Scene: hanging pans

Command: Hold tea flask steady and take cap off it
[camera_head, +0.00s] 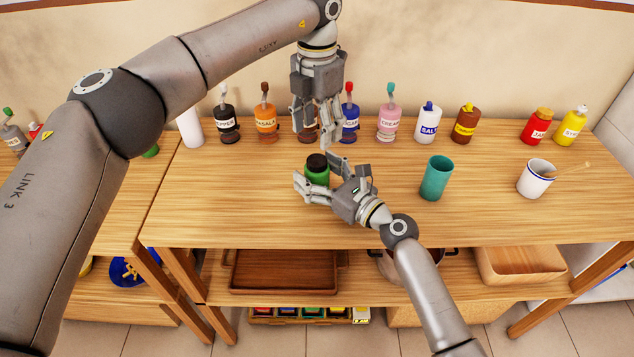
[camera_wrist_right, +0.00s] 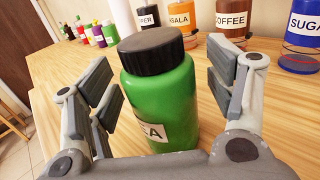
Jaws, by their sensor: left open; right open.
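The tea flask is a green jar (camera_head: 317,176) with a black cap (camera_head: 317,161), standing upright on the wooden table. In the right wrist view the green flask (camera_wrist_right: 162,100) shows a partly visible label, and its black cap (camera_wrist_right: 151,50) is on top. My right gripper (camera_head: 316,188) is open around the flask, one finger on each side; the right wrist view shows gaps beside its fingers (camera_wrist_right: 160,95). My left gripper (camera_head: 320,132) is open, pointing down above and behind the flask, apart from the cap.
Several labelled bottles stand along the back, including the orange masala bottle (camera_head: 265,117) and pink cream bottle (camera_head: 389,122). A teal cup (camera_head: 436,178) and a white mug (camera_head: 535,178) stand to the right. The table's front is clear.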

